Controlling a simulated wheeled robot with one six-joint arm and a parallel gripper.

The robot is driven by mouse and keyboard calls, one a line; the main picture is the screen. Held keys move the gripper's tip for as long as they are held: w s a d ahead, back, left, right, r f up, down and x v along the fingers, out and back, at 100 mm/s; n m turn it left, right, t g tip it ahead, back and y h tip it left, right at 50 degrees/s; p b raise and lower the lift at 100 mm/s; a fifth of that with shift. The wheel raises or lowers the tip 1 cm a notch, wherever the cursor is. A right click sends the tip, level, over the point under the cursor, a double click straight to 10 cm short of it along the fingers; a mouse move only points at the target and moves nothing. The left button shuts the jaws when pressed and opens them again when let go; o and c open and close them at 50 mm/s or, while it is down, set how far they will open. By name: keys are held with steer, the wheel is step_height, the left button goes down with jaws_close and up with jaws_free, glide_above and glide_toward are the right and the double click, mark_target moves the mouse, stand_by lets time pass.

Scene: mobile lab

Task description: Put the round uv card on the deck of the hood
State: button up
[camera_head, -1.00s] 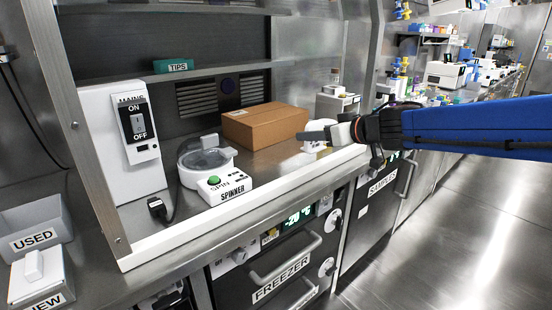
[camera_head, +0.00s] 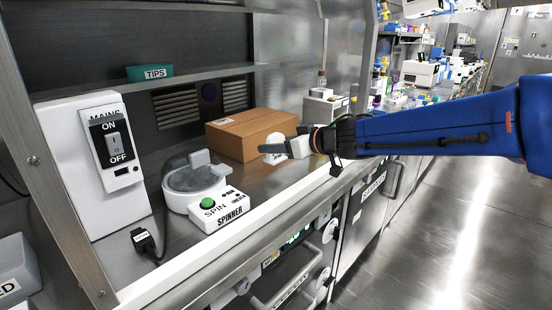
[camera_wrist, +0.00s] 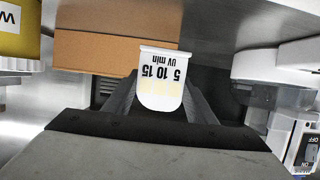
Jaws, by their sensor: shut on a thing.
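The round uv card (camera_wrist: 161,82) is white with a rounded end and reads "5 10 15 UV min", upside down in the wrist view. My gripper (camera_wrist: 160,98) is shut on it, with a finger on each side. In the head view my gripper (camera_head: 270,149) reaches in from the right over the hood deck (camera_head: 253,185), in front of the cardboard box. The deck is bare metal behind a white front sill (camera_head: 205,257). The card seems held above the deck; the gap is hard to judge.
A cardboard box (camera_head: 240,138) stands behind my gripper. A spinner (camera_head: 196,188) with a green button stands left, and the mains switch box (camera_head: 95,170) further left. A small white unit (camera_head: 325,107) stands at the back right. Bare deck lies between spinner and box.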

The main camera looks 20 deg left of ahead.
mark_target(278, 157)
steer(key=shift+f, duration=2)
steer(key=o, duration=1.1)
steer(key=shift+f, duration=0.1)
steer(key=shift+o, duration=0.2)
steer(key=shift+s+d+r, duration=0.1)
steer(key=shift+d+r, duration=0.15)
steer(key=shift+d, duration=0.05)
steer(key=v, duration=1.1)
steer(key=shift+s+d, duration=0.1)
steer(key=shift+d, duration=0.1)
